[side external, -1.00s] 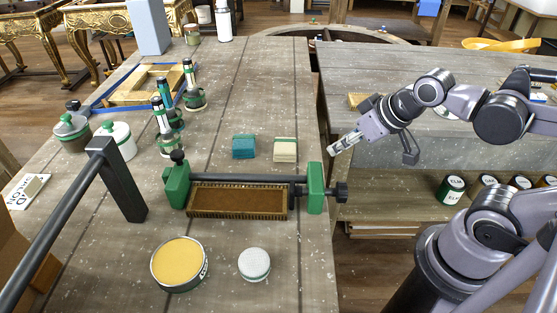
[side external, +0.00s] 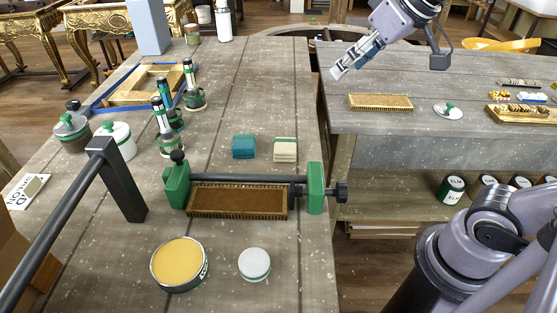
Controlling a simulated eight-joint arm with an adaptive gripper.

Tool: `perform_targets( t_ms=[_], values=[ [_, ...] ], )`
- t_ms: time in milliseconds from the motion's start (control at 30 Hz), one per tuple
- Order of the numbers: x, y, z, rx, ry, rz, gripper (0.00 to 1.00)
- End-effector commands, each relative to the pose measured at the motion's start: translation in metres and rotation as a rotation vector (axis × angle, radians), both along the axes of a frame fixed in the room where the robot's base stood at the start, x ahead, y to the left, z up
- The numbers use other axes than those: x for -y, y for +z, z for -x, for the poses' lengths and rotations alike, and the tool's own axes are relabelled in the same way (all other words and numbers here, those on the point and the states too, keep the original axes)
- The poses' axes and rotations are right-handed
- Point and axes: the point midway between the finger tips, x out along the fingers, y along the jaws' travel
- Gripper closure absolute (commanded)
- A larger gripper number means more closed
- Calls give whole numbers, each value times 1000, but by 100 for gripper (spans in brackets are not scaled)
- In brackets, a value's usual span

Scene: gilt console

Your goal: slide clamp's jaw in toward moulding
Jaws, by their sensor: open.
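The clamp lies across the near part of the wooden bench, with a dark bar (side external: 235,178), a green jaw (side external: 177,187) at its left end and another green jaw (side external: 316,188) at its right end. A dark screw knob (side external: 341,192) sticks out past the right jaw. The brown moulding (side external: 238,202), with a beaded gold edge, lies along the near side of the bar. Its left end is close to the left jaw; a gap shows between its right end and the right jaw. My gripper (side external: 338,72) is open and empty, up and well beyond the clamp, apart from it.
A teal block (side external: 243,147) and a cream block (side external: 285,150) sit behind the bar. A yellow-topped tin (side external: 179,264) and a white round pad (side external: 254,264) lie in front. A black post frame (side external: 117,180) stands left. Green-banded bottles (side external: 163,125) stand behind it.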

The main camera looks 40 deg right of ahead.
Motion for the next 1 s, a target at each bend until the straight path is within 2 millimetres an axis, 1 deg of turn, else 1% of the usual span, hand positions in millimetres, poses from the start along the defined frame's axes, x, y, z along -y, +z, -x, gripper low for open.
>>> perform_targets(
  t_ms=[33,167,267,367,467,500,567,600,700,800,1000],
  values=[
    [-7,4,-8,-6,17,0,50],
    [-23,11,-26,-28,55,-1,50],
    [-40,17,-42,-47,88,-3,50],
    [-62,21,-61,-70,129,0,50],
    [-91,24,-83,-97,174,4,50],
    [-104,24,-91,-107,193,6,50],
    [-124,23,-103,-123,221,10,50],
    [-137,22,-111,-133,238,13,50],
    [-169,17,-125,-157,278,20,50],
    [-197,11,-136,-176,309,27,50],
    [-244,-2,-149,-205,361,42,50]
  ],
)
